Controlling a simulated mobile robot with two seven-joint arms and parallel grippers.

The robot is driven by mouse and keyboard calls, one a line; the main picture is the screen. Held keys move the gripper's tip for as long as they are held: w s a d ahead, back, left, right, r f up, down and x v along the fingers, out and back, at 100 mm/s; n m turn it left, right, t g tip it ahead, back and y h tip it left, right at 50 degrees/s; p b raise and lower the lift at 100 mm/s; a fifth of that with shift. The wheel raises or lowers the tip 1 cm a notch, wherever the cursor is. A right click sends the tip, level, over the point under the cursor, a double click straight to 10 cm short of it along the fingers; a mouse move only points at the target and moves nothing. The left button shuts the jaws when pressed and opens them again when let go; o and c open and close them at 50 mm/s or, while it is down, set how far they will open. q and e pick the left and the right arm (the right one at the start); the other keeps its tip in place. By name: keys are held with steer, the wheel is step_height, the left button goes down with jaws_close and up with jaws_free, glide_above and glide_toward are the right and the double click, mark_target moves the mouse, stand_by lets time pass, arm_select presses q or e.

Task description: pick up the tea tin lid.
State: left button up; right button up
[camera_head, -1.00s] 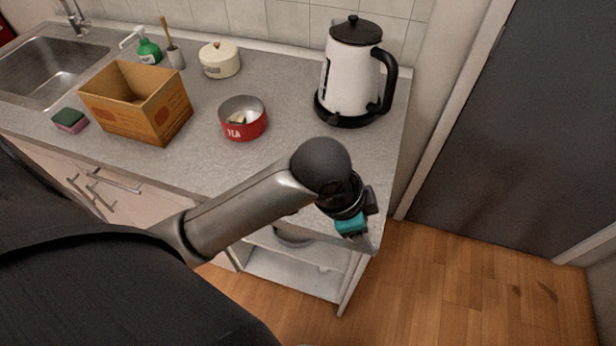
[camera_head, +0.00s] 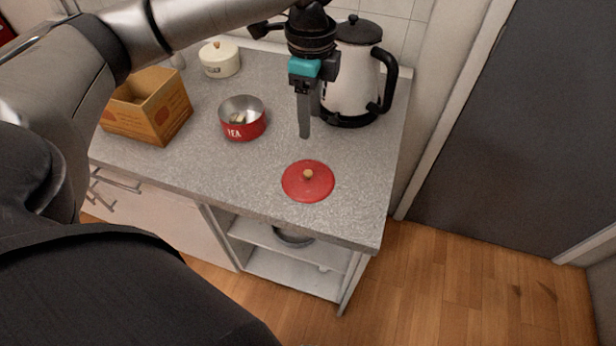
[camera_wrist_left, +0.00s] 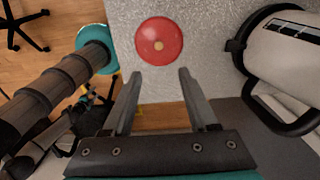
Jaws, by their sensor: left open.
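The red tea tin lid (camera_head: 308,184) lies flat on the grey counter, with a small wooden knob on top. It also shows in the left wrist view (camera_wrist_left: 160,46), beyond the fingertips. The red tea tin (camera_head: 242,126) stands without a lid to the left of it, with something small inside. My left gripper (camera_head: 304,136) hangs fingers down above the counter, behind the lid and apart from it. In the left wrist view the two fingers (camera_wrist_left: 160,72) are spread with nothing between them. My right gripper does not show in the head view.
A white kettle (camera_head: 352,84) with a black handle stands close behind and right of my left gripper. A cardboard box (camera_head: 150,112) and a cream lidded pot (camera_head: 219,62) stand at the left. The counter (camera_head: 355,200) around the lid is clear.

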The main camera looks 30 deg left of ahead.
arm_select(q)
steer(key=b, duration=0.2)
glide_above(308, 173)
steer(key=f, duration=0.9)
steer(key=shift+w+f, duration=0.2)
steer(key=shift+f, duration=0.1)
steer(key=shift+s+f+b, duration=0.15)
steer(key=shift+f+b, duration=0.25)
steer(key=shift+f, duration=2.3)
steer(key=shift+c, duration=0.3)
jaws_close()
